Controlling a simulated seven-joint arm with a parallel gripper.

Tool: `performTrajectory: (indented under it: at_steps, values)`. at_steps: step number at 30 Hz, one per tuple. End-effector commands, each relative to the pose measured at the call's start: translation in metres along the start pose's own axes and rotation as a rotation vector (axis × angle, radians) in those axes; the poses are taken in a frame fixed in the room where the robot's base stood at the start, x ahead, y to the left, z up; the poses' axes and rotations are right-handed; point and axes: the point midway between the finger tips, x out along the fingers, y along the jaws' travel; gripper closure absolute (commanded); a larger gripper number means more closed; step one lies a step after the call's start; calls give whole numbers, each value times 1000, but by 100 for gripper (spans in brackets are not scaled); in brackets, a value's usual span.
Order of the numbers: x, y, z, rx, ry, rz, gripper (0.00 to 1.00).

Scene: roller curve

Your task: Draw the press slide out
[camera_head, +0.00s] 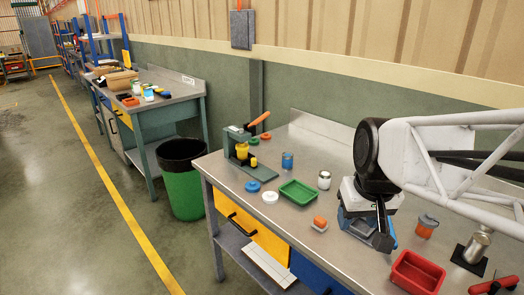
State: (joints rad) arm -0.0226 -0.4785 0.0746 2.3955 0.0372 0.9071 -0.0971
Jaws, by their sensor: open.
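The press (238,144) stands at the far left end of the metal workbench (352,152). It has a dark green frame, a yellow body and an orange-handled lever (259,119) pointing up to the right. A small yellow piece shows at its base. I cannot make out clearly which part is the slide. My gripper (381,238) is low over the right half of the bench, pointing down, well apart from the press. It is open with nothing seen between its fingers. Part of the bench behind it is hidden by my arm.
Between press and gripper are a blue cup (287,161), a green tray (298,193), a white jar (324,180), a white lid (270,197), a blue lid (252,186) and an orange block (319,223). A red tray (417,272) and orange jar (427,226) lie right.

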Motion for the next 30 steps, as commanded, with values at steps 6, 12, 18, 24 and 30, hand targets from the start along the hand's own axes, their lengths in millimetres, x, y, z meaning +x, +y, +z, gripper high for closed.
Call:
performTrajectory:
  at_steps: [6,12,18,24,30]
  values:
    - [3,-7,-57,-63,5,-24,48]
    - [10,-15,-108,-118,14,-45,48]
    - [21,-24,-157,-174,22,-65,48]
    - [36,-34,-207,-230,33,-84,48]
    - [54,-46,-255,-285,43,-102,48]
